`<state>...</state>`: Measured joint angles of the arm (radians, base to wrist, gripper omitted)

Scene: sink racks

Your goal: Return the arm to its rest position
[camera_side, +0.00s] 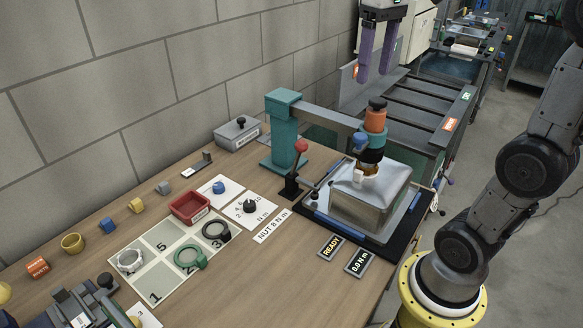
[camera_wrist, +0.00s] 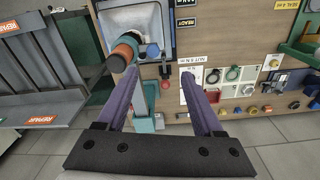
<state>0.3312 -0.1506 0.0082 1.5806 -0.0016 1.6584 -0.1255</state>
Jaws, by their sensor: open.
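My gripper (camera_side: 376,77) is open and empty, with two purple fingers pointing down. In the side view it hangs high at the top, above the far side of the bench near the conveyor. In the wrist view its fingers (camera_wrist: 163,95) are spread wide, with the bench beyond them. The metal sink (camera_side: 370,205) sits in a dark fixture on the bench. A teal press arm (camera_side: 325,117) reaches over it, with an orange and black tool head (camera_side: 375,122) above the sink. My gripper touches none of these.
A numbered board (camera_side: 160,270) holds several rings. A red bin (camera_side: 189,207), a red-knobbed lever (camera_side: 301,146) and a grey box (camera_side: 237,133) stand on the bench. A block wall is at left; grey floor is open at right.

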